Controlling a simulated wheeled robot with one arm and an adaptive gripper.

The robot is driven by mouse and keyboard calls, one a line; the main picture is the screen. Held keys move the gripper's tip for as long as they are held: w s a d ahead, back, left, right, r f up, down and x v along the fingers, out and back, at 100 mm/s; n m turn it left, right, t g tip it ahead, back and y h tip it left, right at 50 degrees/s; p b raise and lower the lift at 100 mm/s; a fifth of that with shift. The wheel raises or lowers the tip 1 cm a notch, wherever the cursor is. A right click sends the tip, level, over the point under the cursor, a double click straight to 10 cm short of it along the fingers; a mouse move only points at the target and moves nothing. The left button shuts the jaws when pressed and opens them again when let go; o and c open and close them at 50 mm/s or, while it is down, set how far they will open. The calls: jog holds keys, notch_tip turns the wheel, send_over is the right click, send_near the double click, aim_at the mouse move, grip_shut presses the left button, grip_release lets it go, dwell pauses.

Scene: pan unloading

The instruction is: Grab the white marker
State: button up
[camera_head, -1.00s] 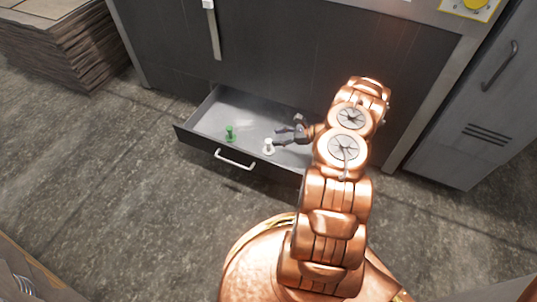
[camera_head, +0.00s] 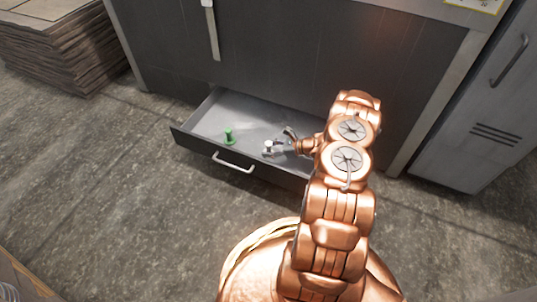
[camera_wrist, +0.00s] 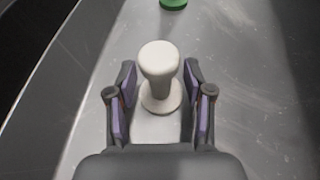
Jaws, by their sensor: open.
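The white marker (camera_head: 268,149) stands upright in the open drawer (camera_head: 184,139), near its front wall. In the wrist view the white marker (camera_wrist: 158,62) has a round head, a narrower stem and a round base. My gripper (camera_wrist: 160,78) is open, with one finger on each side of the marker. A gap shows between each finger and the marker. In the head view my gripper (camera_head: 279,147) is low in the drawer, right beside the marker.
A green marker (camera_head: 229,137) stands in the drawer to the left of the white one; its base (camera_wrist: 173,3) shows at the top of the wrist view. The drawer handle (camera_head: 233,164) is on the front. Stacked sheets (camera_head: 60,45) lie at the upper left.

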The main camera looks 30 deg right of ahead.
jog(key=shift+w+a, duration=0.15)
jog(key=shift+c, duration=0.3)
grip_shut()
dwell(0.3)
